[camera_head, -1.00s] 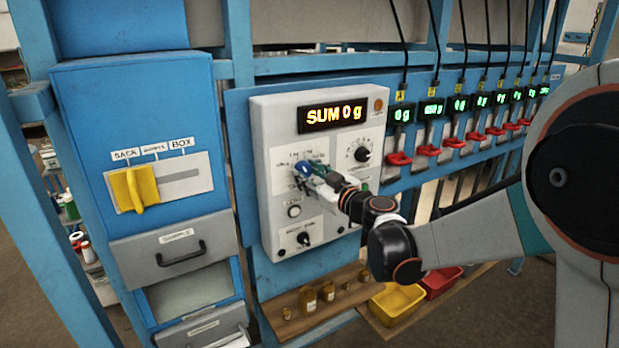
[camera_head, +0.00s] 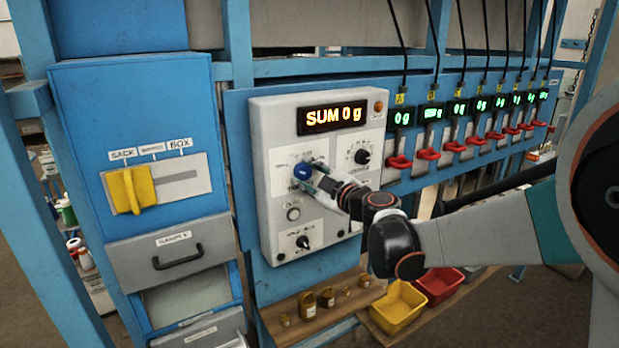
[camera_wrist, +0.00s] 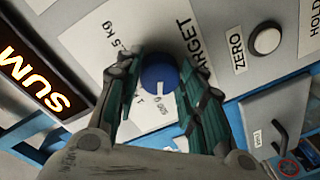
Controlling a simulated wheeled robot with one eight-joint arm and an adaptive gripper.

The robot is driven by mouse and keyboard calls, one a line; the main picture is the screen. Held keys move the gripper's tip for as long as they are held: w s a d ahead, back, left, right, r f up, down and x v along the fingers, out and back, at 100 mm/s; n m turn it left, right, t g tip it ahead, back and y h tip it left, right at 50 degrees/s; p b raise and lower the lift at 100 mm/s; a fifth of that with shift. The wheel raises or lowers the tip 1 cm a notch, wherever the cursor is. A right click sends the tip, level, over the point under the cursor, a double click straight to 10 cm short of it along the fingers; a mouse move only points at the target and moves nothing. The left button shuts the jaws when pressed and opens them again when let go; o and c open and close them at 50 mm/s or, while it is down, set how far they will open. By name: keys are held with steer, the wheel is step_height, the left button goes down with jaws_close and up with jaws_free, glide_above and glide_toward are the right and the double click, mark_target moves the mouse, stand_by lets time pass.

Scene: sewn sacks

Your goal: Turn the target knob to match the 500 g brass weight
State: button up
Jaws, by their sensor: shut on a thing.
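The blue target knob (camera_head: 302,171) is on the grey control panel (camera_head: 260,135), below the display, which reads SUM 0 g. My gripper (camera_wrist: 160,85) is shut on the knob, with one finger on each side of it. The wrist view shows the knob (camera_wrist: 158,74) with a white pointer line aimed toward the 500 g mark; the label TARGET and a mark ending in .5 kg are beside it. Several brass weights (camera_head: 327,298) stand on the wooden shelf (camera_head: 290,332) below the panel. I cannot read which one is 500 g.
Another black knob (camera_head: 362,156), a round button (camera_head: 293,213) and a lower black knob (camera_head: 303,242) surround the target knob. Red levers (camera_head: 427,152) line the rail at right. Yellow (camera_head: 398,305) and red (camera_head: 440,285) bins sit below.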

stand_by(0.3)
steer(key=o, duration=1.1)
steer(key=v, duration=1.2)
